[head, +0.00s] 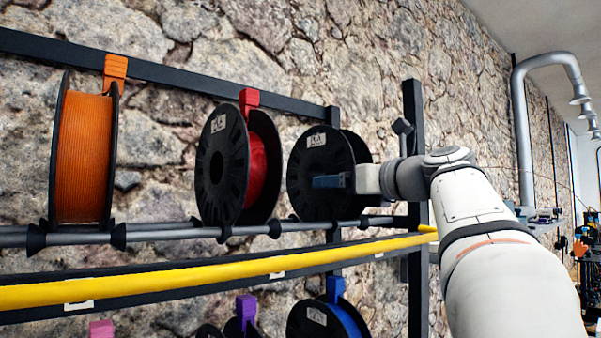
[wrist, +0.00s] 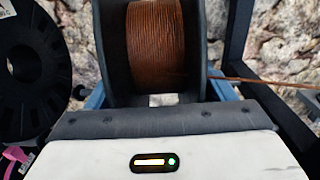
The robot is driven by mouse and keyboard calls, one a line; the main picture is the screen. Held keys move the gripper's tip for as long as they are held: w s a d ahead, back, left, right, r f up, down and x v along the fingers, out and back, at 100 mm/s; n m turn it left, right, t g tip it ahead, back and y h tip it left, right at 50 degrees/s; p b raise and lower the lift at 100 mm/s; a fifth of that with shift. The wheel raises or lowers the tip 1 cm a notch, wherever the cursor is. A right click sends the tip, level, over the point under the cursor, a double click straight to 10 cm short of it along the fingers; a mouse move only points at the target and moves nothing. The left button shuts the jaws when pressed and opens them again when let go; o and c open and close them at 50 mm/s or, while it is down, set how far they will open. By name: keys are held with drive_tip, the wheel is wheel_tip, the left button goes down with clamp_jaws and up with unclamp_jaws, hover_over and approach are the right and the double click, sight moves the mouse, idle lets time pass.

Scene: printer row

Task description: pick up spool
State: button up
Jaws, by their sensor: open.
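A spool with black flanges (head: 305,160) sits on the rack rail at the right of the upper row in the head view. In the wrist view its brown, copper-like filament (wrist: 157,45) shows between two dark flanges. My gripper (head: 330,182) is in front of this spool in the head view. In the wrist view its blue fingers are open, one on each side of the spool (wrist: 122,92), partly hidden behind my gripper's body. I cannot tell whether they touch the flanges. The lower part of the spool is hidden.
A red spool (head: 257,170) and an orange spool (head: 85,160) stand to the left on the same rail (head: 165,233). A yellow bar (head: 200,276) runs below, above more spools. A dark upright post (head: 412,120) stands close right. A filament strand (wrist: 270,82) runs right.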

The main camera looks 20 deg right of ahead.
sight(342, 131)
drive_tip(key=c, duration=1.3)
drive_tip(key=shift+r, duration=0.1)
drive_tip(key=shift+r, duration=4.95)
